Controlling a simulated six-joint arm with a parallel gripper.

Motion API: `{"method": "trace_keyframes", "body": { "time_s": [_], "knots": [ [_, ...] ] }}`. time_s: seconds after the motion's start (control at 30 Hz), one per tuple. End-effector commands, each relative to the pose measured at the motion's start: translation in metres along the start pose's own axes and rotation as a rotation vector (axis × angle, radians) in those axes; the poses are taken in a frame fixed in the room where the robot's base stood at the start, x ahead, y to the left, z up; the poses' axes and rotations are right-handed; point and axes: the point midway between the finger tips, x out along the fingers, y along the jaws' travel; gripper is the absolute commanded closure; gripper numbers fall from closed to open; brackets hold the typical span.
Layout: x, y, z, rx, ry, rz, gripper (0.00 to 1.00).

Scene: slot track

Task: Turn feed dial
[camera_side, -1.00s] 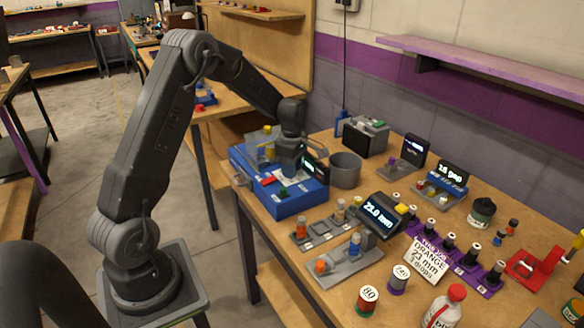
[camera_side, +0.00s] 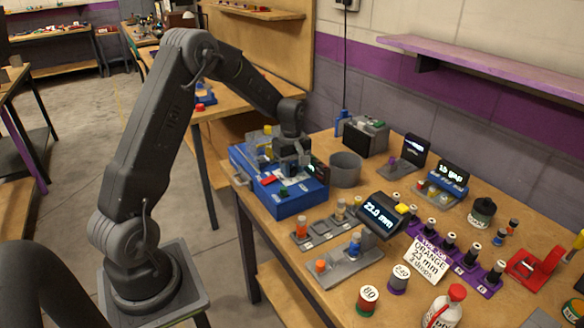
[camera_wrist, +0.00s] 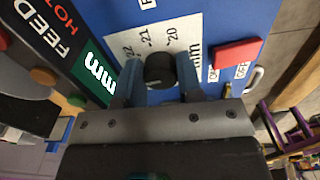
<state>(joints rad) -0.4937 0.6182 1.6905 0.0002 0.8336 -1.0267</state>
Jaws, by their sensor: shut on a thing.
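The feed dial is a dark round knob (camera_wrist: 160,70) on a white scale plate (camera_wrist: 150,50) marked with numbers including 20, 21 and 22. In the wrist view my gripper (camera_wrist: 160,84) has its two fingers on either side of the knob, shut on it. In the side view my gripper (camera_side: 288,172) points down onto the top of the blue machine (camera_side: 290,205) and hides the dial. A dark display with green-white "mm" lettering (camera_wrist: 100,75) stands beside the dial; its number is hidden.
A red block (camera_wrist: 238,54) sits on the blue machine near the dial. A grey cup (camera_side: 345,170) stands right of the machine. A display reading 23.0 mm (camera_side: 382,214) and a card reading ORANGE 23 mm (camera_side: 428,258) stand on the crowded bench.

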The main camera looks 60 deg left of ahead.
Motion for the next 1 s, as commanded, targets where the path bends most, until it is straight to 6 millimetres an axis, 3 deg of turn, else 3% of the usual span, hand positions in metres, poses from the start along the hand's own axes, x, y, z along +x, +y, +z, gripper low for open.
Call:
{"method": "trace_keyframes", "body": {
  "time_s": [0.4,0.93,0.97,1.0],
  "knots": [
    [-0.0016,-0.0003,-0.0004,0.188,0.001,0.002,0.9],
    [-0.0018,-0.0002,-0.0005,0.211,0.001,0.003,0.9],
    [-0.0018,-0.0002,-0.0005,0.211,0.001,0.003,0.65],
    [-0.0018,-0.0002,-0.0005,0.211,0.001,0.003,0.61]
  ]
}}
